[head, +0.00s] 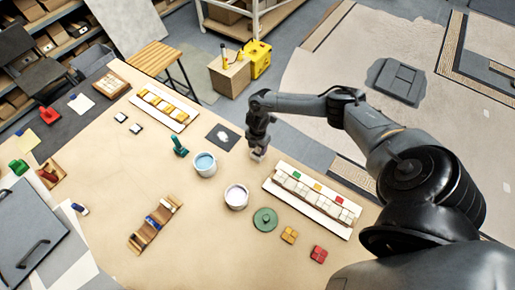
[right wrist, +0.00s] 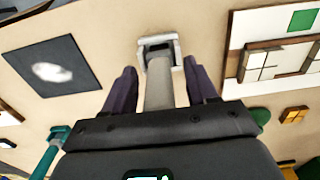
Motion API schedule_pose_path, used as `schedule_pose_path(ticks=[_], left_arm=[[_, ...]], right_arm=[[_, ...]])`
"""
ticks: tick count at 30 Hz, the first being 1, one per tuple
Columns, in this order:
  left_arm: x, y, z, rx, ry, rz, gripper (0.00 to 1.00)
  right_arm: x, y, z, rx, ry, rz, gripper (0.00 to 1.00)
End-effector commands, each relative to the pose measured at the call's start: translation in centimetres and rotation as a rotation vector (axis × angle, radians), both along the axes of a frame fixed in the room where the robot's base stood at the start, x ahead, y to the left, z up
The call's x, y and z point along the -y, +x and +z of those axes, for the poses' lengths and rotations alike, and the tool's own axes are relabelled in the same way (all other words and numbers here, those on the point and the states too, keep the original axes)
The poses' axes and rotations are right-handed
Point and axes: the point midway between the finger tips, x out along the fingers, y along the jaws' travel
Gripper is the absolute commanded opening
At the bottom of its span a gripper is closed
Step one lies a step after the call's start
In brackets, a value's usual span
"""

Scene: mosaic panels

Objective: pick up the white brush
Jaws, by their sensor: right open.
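The white brush (right wrist: 158,88) shows in the right wrist view as a pale grey-white shaft with a wider, squarish head at its top end. My right gripper (right wrist: 158,72) is open, with one dark finger on each side of the shaft and small gaps visible between them. In the head view my right gripper (head: 257,148) points down at the table between the grey square and the tile panel. The brush is small and mostly hidden by the gripper there. My left gripper is not in view.
A blue-filled bucket (head: 205,164) and a white-filled bucket (head: 237,197) stand left of and below the gripper. A teal-handled tool (head: 180,147) is farther left. The tile panel (head: 313,200) lies to the right, with a green disc (head: 265,220) below.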

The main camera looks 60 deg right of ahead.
Motion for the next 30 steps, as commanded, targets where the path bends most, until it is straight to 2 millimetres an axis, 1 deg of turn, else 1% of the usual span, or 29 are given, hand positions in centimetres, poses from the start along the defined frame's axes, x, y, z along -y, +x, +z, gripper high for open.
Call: schedule_pose_path(ticks=[3, 9, 11, 18, 20, 21, 30], left_arm=[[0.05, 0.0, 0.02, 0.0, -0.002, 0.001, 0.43], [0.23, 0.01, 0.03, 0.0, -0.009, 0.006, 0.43], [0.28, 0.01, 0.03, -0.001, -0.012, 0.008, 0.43], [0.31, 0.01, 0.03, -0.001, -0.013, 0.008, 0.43], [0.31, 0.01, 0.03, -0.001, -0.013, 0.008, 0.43], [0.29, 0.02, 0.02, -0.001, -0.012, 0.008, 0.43], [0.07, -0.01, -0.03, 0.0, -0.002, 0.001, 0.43]], right_arm=[[-0.01, -0.03, -0.49, -0.001, 0.0, 0.001, 0.57], [-0.01, -0.02, -0.5, 0.0, 0.0, 0.001, 0.57], [0.0, -0.02, -0.5, 0.0, 0.0, 0.001, 0.5], [0.0, -0.02, -0.48, 0.0, 0.0, 0.001, 0.13], [0.0, -0.02, -0.48, 0.0, 0.0, 0.001, 0.04], [0.0, -0.01, -0.47, 0.0, 0.0, 0.001, 0.01], [0.01, 0.01, -0.3, 0.001, 0.0, 0.001, 0.01]])
